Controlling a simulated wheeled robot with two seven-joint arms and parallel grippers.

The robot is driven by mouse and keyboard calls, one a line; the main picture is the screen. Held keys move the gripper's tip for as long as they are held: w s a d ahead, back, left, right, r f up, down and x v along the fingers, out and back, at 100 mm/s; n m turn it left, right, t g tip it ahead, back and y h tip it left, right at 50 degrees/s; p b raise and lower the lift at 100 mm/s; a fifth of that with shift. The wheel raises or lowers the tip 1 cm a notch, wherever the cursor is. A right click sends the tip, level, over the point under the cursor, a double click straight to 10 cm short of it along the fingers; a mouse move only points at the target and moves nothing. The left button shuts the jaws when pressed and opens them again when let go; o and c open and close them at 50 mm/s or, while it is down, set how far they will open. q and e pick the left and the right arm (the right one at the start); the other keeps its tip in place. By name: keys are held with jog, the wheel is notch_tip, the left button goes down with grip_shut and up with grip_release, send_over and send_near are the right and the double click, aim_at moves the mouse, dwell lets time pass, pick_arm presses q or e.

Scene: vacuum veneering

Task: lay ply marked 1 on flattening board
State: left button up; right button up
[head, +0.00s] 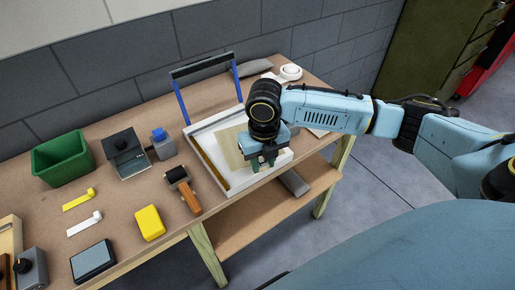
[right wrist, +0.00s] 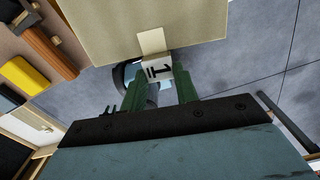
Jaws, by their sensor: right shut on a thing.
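My right gripper (head: 265,160) is over the near right part of a white-edged board (head: 240,182) on the bench. It is shut on a tab marked 1 (right wrist: 158,70), at the edge of a tan ply sheet (right wrist: 110,22). In the head view the ply (head: 229,147) reaches left from the gripper, over the board. I cannot tell whether the ply touches the board. The gripper and wrist hide part of the ply. My left gripper is not in view.
A blue-posted frame (head: 182,101) stands at the board's back. A white roll (head: 289,73) lies behind.

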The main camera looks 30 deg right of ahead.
jog(key=shift+w+d+r+n, duration=0.1)
jog(key=shift+w+n, duration=0.15)
jog(key=shift+n, duration=0.35)
jog(key=shift+w+d+r+n, duration=0.1)
jog(key=shift+w+n, duration=0.15)
jog(key=shift+n, duration=0.35)
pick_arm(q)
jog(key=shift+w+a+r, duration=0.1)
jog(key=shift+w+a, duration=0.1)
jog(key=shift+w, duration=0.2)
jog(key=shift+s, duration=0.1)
